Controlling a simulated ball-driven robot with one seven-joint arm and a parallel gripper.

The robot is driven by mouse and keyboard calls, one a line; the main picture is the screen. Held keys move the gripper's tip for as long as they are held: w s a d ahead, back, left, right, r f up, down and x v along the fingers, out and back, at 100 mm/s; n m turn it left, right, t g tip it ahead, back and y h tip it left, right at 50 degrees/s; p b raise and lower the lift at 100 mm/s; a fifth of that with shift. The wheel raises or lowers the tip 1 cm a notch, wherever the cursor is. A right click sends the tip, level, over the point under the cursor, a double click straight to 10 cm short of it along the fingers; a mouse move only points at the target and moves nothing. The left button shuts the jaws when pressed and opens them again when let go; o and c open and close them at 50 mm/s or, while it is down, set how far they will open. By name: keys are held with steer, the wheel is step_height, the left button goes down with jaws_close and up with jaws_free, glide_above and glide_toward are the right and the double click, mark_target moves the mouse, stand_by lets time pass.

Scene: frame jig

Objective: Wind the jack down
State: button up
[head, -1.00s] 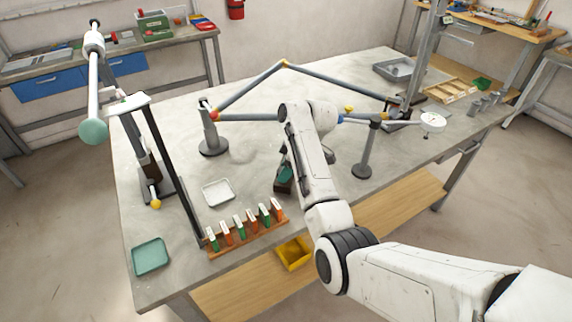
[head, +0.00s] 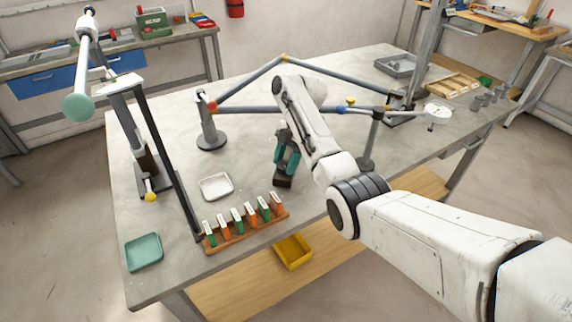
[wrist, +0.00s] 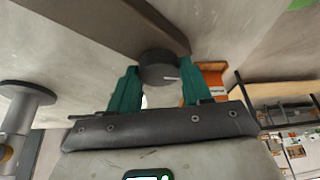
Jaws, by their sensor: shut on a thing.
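The jack (head: 283,182) appears to be the dark, blocky thing on the table below my gripper; most of its shape is hidden in the head view. My gripper (head: 287,158), with teal fingers, points down at it under my white wrist. In the wrist view my gripper (wrist: 158,92) has a finger on each side of a dark round knob (wrist: 158,66) with a pale mark, and is shut on it. A long dark bar (wrist: 95,18) runs behind the knob. How far the jack is wound cannot be told.
A grey tube frame (head: 250,75) stands close behind my arm, with a round post (head: 209,130) and a dial gauge (head: 437,111). A tag rack (head: 245,232), white tray (head: 215,186) and green tray (head: 144,252) lie to the left. A tall dark upright (head: 165,155) rises near them.

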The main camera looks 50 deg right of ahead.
steer(key=shift+n+g+b, duration=0.3)
steer(key=shift+n+b, duration=0.2)
steer(key=shift+n, duration=0.3)
steer(key=o, duration=1)
steer(key=shift+a, duration=0.1)
steer(key=shift+o, duration=0.2)
steer(key=p+v, duration=0.5)
steer(key=v, duration=0.5)
steer(key=shift+r, duration=0.35)
steer(key=shift+w, duration=0.15)
